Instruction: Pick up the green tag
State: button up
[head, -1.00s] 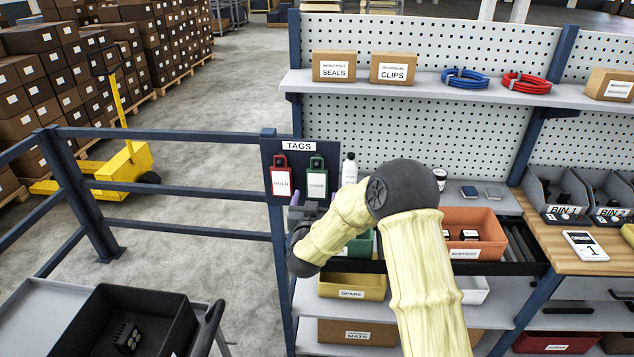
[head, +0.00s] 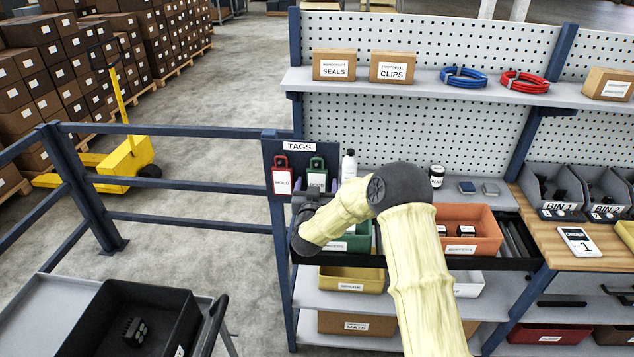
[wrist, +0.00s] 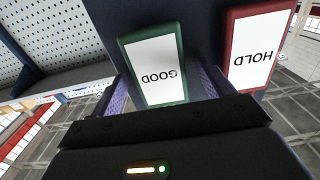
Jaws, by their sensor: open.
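The green tag (head: 317,175) hangs on the dark TAGS board (head: 284,157), to the right of the red HOLD tag (head: 282,178). In the wrist view the green tag (wrist: 153,66) reads GOOD and appears upside down. My gripper (wrist: 165,85) is open, with one purple finger on each side of the green tag's lower part. I cannot tell whether the fingers touch it. The red tag (wrist: 258,47) is just outside the right finger in that view. In the head view my gripper (head: 314,197) covers the green tag's lower end.
A white bottle (head: 348,166) stands close to the right of the board. Below are a green bin (head: 362,238), an orange bin (head: 480,220) and a yellow bin (head: 352,280). A blue railing (head: 190,189) runs left of the board. A trolley with a black crate (head: 165,300) is at front left.

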jog(key=c, duration=1.1)
jog(key=shift+r, duration=0.2)
jog(key=shift+r+b, duration=0.55)
jog(key=shift+b, duration=0.35)
jog(key=shift+s+a+b, duration=0.15)
jog(key=shift+s+b, duration=1.85)
jog(key=shift+s, duration=2.5)
jog(key=shift+s+a+b, duration=0.15)
jog(key=shift+s+b, duration=1.85)
jog(key=shift+s, duration=2.5)
